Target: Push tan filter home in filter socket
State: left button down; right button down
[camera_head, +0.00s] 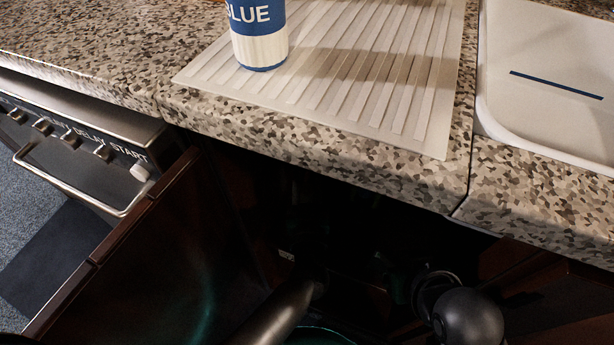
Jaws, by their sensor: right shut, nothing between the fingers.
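The space under the counter is very dark, and I cannot make out the tan filter or the filter socket there. My right arm comes in at the bottom right as dark rounded links. My right gripper (398,268) reaches into the dark space under the counter edge. Its fingers are shut and hold nothing, and their outline is mostly lost in shadow. I cannot tell whether it touches anything. My left gripper is not in view.
A speckled counter (330,150) overhangs the space. On it are a ribbed drain mat (400,105), a blue and white can (259,45) and a white basin (550,110). An open dark cabinet door (130,250) and a dishwasher front (85,135) are at left.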

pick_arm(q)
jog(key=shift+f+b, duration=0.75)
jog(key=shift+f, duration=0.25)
pick_arm(e)
jog(key=shift+f, duration=0.75)
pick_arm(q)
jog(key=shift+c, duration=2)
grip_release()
